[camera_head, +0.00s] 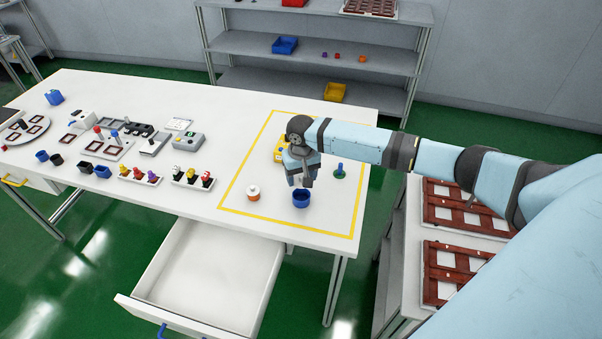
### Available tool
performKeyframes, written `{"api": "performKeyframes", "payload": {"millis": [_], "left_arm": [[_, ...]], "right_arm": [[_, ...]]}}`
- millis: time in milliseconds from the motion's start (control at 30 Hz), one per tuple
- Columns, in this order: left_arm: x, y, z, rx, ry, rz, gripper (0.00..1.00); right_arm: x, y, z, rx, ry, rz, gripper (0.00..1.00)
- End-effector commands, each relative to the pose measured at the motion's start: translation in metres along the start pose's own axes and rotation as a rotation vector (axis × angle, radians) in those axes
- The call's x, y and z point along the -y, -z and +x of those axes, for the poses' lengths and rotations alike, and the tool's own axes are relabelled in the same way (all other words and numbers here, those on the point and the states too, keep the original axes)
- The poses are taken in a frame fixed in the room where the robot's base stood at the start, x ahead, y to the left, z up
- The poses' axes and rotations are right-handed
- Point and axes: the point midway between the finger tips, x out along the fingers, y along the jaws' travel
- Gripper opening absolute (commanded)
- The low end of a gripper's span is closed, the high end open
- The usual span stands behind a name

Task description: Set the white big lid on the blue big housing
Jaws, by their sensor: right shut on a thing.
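The blue big housing (301,201) stands upright on the white table inside the yellow outline, and its top looks open and dark blue. My right gripper (301,183) points down just above its rim. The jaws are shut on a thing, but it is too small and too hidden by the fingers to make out. I cannot tell whether that top is the white big lid, and I see no other clear white lid. My left gripper is out of view.
Several small parts and fixtures fill the table's left half. An open drawer (210,277) juts out in front.

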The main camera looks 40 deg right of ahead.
Motion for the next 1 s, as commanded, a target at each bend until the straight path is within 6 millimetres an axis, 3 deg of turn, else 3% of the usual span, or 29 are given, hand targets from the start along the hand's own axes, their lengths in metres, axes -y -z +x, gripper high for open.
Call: {"api": "performKeyframes", "payload": {"millis": [267, 500, 1000], "left_arm": [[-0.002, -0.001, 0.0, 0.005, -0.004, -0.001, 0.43], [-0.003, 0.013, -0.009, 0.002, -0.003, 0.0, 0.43], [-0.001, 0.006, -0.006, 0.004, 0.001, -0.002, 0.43]], "right_arm": [[0.001, -0.001, -0.001, 0.001, 0.0, -0.001, 0.38], [0.001, -0.002, -0.004, 0.003, -0.001, -0.001, 0.38], [0.001, -0.002, 0.04, 0.001, -0.001, -0.001, 0.38]]}}
